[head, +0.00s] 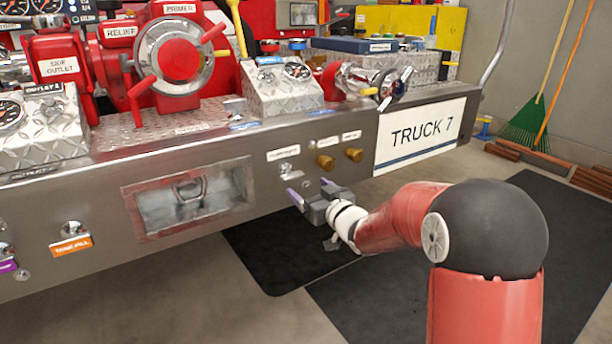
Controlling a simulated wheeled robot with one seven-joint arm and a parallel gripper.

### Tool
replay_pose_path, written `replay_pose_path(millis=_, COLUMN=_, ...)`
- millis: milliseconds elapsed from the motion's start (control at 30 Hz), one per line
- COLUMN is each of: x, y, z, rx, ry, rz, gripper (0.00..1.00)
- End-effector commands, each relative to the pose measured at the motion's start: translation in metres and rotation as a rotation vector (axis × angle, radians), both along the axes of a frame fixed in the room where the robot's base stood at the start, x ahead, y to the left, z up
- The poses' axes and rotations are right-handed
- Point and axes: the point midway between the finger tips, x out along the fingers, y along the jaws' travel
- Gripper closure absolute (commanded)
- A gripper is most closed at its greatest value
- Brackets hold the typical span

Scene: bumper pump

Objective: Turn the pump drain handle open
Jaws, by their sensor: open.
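The bumper front (225,228) carries a small silver handle (285,169) under a white label (283,153) too small to read for certain. This may be the pump drain handle. Its turned position is hard to make out. My gripper (311,190) is open, its two purple-grey fingers spread and pointing at the bumper face. It is just below and to the right of the silver handle in the picture. Nothing shows between the fingers, and they look apart from the handle. The exact gap to the bumper cannot be told.
Two brass knobs (325,162) (354,154) sit right of the silver handle. A recessed tow-ring pocket (190,195) is to the left. A "TRUCK 7" plate (420,134) is at the right. Red valves and gauges crowd the deck above. Dark mats (480,260) lie on the open floor.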

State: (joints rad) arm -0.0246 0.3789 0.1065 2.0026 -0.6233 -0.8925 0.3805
Motion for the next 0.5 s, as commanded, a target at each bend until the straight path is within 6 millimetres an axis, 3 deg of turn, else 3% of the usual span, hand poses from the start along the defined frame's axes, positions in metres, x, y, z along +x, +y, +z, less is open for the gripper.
replay_pose_path(millis=500, x=0.057, y=0.039, z=0.001, rx=0.001, ry=-0.001, rz=0.000, gripper=0.20)
